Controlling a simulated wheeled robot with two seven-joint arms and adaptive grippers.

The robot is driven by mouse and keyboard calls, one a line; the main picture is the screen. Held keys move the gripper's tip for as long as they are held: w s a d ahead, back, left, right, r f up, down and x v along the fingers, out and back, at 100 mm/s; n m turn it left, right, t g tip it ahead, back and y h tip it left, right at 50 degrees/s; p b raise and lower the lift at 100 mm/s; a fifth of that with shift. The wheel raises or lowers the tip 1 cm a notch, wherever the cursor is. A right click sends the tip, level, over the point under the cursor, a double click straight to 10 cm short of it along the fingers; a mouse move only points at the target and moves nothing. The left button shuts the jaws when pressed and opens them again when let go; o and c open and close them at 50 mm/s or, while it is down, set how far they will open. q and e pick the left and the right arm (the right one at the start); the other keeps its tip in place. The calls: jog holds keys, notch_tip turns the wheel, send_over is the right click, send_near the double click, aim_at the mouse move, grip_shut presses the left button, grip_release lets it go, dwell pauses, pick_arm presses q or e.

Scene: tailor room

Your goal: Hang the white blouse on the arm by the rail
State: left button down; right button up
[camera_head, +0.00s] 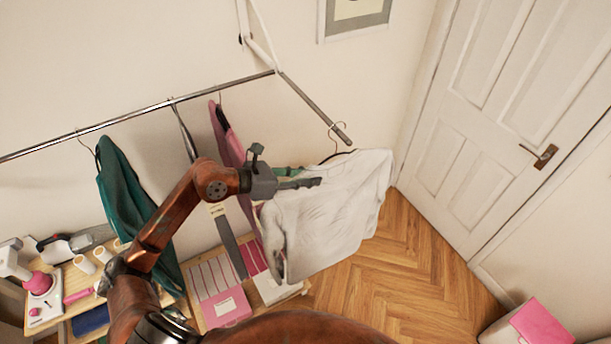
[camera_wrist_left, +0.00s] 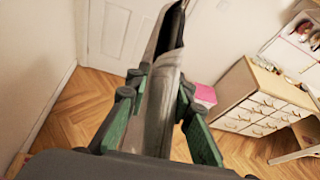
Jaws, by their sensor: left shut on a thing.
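The white blouse (camera_head: 335,215) is on a dark hanger, right of the clothes rail (camera_head: 140,115). My left gripper (camera_head: 305,183) is shut on its shoulder area. In the left wrist view the blouse (camera_wrist_left: 160,95) stands edge-on between the green fingers of the gripper (camera_wrist_left: 155,110). The grey arm by the rail (camera_head: 313,106) slants from the rail's right end down to the right. The hanger's hook (camera_head: 338,126) shows at the tip of this arm. I cannot tell whether it is around the arm or only in front of it. My right gripper is not in view.
A green garment (camera_head: 122,185) and a pink garment (camera_head: 226,135) hang on the rail. A low table with pink boxes (camera_head: 228,308) and sewing things stands below. A white door (camera_head: 500,110) is at the right. Open wooden floor (camera_head: 400,260) lies before it.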

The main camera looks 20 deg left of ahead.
pick_arm(q)
jog(key=shift+f, duration=0.15)
jog(key=c, duration=1.6)
grip_release()
jog(key=shift+s+a, duration=0.15)
jog(key=v, duration=1.1)
jog(key=shift+s+a, duration=0.2)
jog(key=shift+a, duration=0.05)
